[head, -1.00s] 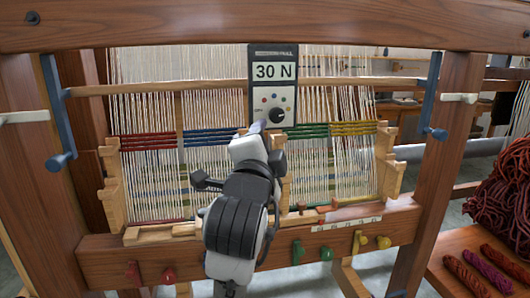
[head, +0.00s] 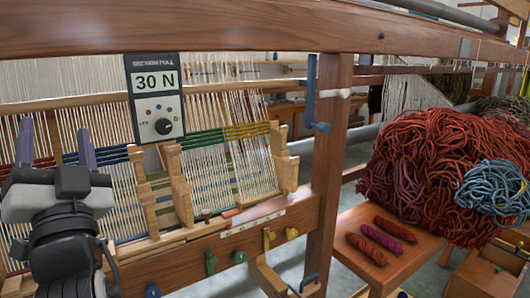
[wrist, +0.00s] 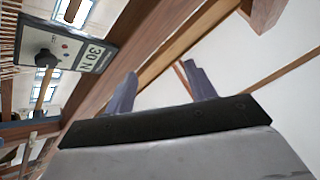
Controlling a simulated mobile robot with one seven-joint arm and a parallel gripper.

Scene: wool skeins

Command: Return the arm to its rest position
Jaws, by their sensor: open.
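My gripper (head: 56,142) is at the left of the head view, raised in front of the loom's warp threads (head: 105,118). Its two fingers point up, stand apart and hold nothing. In the wrist view my gripper (wrist: 160,88) also shows its fingers apart with nothing between them. Beyond the fingers are a wooden beam and a pale wall or ceiling. My arm hides part of the loom's left side.
A tension meter (head: 157,97) reading 30 N hangs on the loom, right of my gripper. A thick beam (head: 240,30) crosses above. A post (head: 328,160) stands right of the warp. Several skeins lie on a wooden bench (head: 420,250) beside a large wool heap (head: 440,170).

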